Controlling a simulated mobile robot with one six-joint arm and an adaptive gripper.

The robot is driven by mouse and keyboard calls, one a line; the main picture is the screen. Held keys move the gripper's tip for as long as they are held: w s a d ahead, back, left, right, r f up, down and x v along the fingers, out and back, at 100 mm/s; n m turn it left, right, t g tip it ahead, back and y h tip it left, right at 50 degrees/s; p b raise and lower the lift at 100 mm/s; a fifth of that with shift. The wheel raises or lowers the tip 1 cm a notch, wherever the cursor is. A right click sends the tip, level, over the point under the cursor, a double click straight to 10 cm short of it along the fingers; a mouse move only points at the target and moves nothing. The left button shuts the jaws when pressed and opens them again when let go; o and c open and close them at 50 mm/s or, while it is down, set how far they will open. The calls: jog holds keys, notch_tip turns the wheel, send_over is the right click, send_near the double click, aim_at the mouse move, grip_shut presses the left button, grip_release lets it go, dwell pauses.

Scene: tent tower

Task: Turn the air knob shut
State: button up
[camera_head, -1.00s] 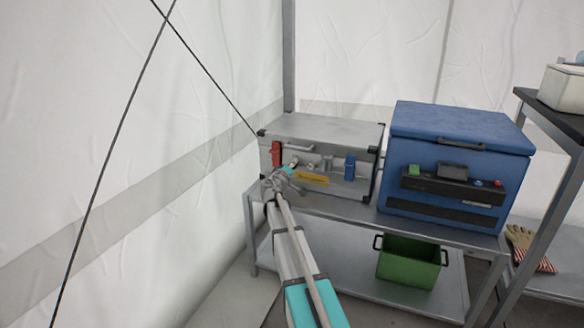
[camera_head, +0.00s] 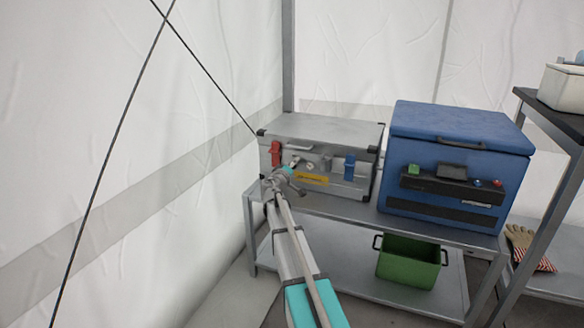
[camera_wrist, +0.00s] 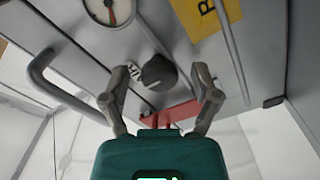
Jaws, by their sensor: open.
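The metal case (camera_head: 325,130) stands on the shelf with its front panel facing me. In the wrist view, the dark grey air knob (camera_wrist: 158,73) sits on the panel between my two fingers. My gripper (camera_wrist: 163,72) is open, one finger on each side of the knob, with gaps visible; I cannot tell how deep the tips reach. In the head view, my gripper (camera_head: 287,172) is at the left part of the case front, and the knob is too small or covered to make out. A round gauge (camera_wrist: 108,10) with a red needle is near the knob.
A red latch (camera_head: 276,152), a blue latch (camera_head: 349,167) and a yellow label (camera_head: 311,180) are on the case front. A blue cooler (camera_head: 460,125) stands at its right. A green bin (camera_head: 408,262) is on the lower shelf. The tent wall is close on the left.

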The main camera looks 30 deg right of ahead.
jog(key=shift+a, duration=0.1)
jog(key=v, duration=1.2)
jog(key=shift+s, duration=0.1)
dwell(0.4)
jog(key=s+a+f+m+g+y+p, duration=0.2)
jog(key=s+a+f+g+y+p, duration=0.15)
jog(key=s, duration=0.35)
jog(key=s+a+f+m+g+y+p, duration=0.2)
jog(key=s+a+g+p, duration=0.2)
jog(key=s, duration=0.4)
jog(key=s+a+n+g+y+p, duration=0.2)
jog(key=s+a+g+y+p, duration=0.35)
jog(key=s+a, duration=0.9)
notch_tip(320, 180, up, 38)
jog(key=w+t+y+p, duration=0.1)
jog(key=y+p, duration=0.1)
jog(key=p, duration=3.5)
jog(key=shift+w+a+y+p, duration=0.35)
jog(key=shift+w+a+y, duration=0.05)
jog(key=shift+a, duration=0.05)
